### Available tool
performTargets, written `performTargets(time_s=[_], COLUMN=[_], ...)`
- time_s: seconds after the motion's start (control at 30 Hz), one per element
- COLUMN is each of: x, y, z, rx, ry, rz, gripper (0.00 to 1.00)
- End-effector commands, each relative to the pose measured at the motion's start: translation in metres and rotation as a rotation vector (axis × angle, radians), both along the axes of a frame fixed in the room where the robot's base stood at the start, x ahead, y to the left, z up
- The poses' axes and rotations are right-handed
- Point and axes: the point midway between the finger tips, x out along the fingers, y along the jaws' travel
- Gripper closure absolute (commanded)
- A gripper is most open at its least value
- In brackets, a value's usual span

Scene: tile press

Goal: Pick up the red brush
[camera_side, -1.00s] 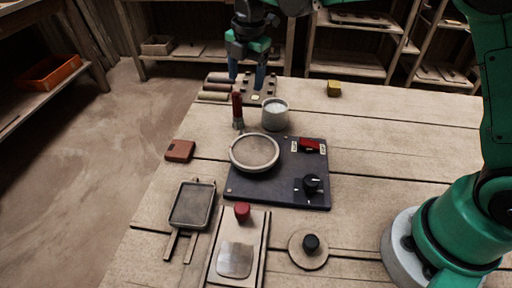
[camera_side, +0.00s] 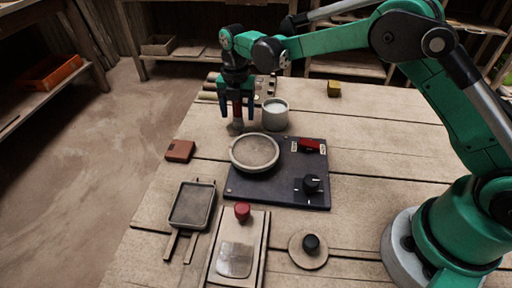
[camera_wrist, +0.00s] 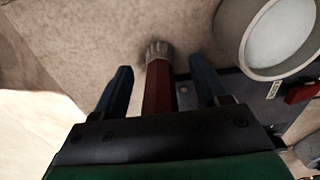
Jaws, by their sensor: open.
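The red brush (camera_side: 237,106) stands upright on the wooden table, bristles down, left of a grey cup. In the wrist view the brush (camera_wrist: 157,88) has a red-brown handle and a grey bristle end, and lies between my two blue fingers. My gripper (camera_side: 237,113) is open and comes down from above, with a finger on each side of the brush handle. In the wrist view my gripper (camera_wrist: 160,82) shows a gap between each finger and the handle.
The grey cup (camera_side: 275,115) with pale contents stands close to the right of the brush. A dark panel (camera_side: 245,192) carries a round dish (camera_side: 254,153), a red switch (camera_side: 309,145) and a black knob (camera_side: 311,183). A brown block (camera_side: 180,151) lies to the left.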

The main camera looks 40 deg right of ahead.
Motion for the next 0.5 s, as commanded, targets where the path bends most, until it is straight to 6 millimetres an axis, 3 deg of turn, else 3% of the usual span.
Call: performTargets(time_s=[0.1,0.33,0.5], x=[0.0000,0.0000,0.0001], y=[0.0000,0.0000,-0.0001], z=[0.0002,0.0004,0.0005], rx=[0.000,0.000,0.000], ry=[0.000,0.000,0.000], rz=[0.000,-0.001,-0.001], gripper=[0.36,1.00,1.00])
